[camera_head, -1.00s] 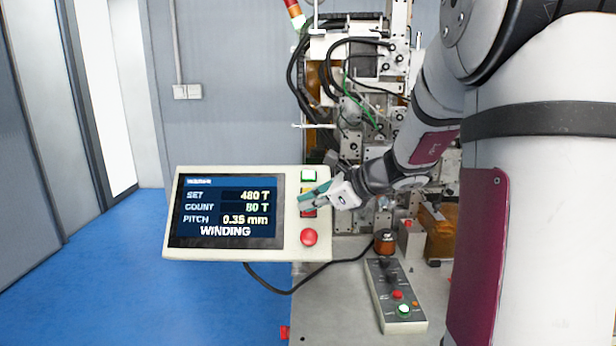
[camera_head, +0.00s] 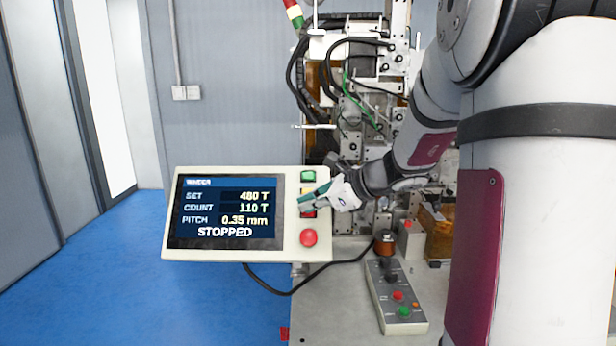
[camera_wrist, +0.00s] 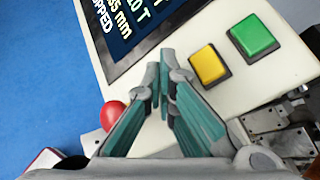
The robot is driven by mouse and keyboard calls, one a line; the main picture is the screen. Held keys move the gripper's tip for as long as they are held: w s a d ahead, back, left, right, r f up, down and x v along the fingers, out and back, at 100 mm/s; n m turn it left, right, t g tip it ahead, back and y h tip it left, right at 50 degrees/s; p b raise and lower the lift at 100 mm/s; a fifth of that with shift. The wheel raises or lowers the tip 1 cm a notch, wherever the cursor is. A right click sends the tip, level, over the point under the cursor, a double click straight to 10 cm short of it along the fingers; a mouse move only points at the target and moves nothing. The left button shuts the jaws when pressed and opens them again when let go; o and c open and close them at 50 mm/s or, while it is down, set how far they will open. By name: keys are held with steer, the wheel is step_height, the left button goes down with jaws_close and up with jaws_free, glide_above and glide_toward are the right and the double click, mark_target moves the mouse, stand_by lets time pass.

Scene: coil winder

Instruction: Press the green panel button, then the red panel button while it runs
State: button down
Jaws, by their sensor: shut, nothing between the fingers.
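The control panel (camera_head: 290,250) has a screen (camera_head: 226,212) that reads STOPPED, with COUNT 110 T and SET 480 T. The green panel button (camera_head: 308,176) is at the top of its button column, unlit; it also shows in the wrist view (camera_wrist: 253,36). A square red panel button (camera_head: 309,214) is mostly hidden behind my gripper (camera_head: 306,200). My gripper is shut and empty, its fingertips at the panel over the red button's place. In the wrist view, the fingers (camera_wrist: 162,88) cover that button; I cannot tell whether they touch it.
A yellow button (camera_wrist: 208,66) sits between green and red. A round red mushroom button (camera_head: 309,237) lies just below my fingers. A small pendant box (camera_head: 396,295) rests on the bench. The winder's frame (camera_head: 350,90) stands behind; blue floor (camera_head: 110,270) is clear at left.

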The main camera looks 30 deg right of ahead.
stand_by(0.4)
steer(key=shift+s+a+r+p, duration=0.35)
steer(key=shift+s+r+p, duration=0.1)
steer(key=shift+s, duration=0.05)
steer(key=shift+s+r, duration=0.1)
steer(key=s+a+r+p, duration=0.2)
steer(key=s+r, duration=0.1)
steer(key=shift+p, duration=0.4)
stand_by(0.6)
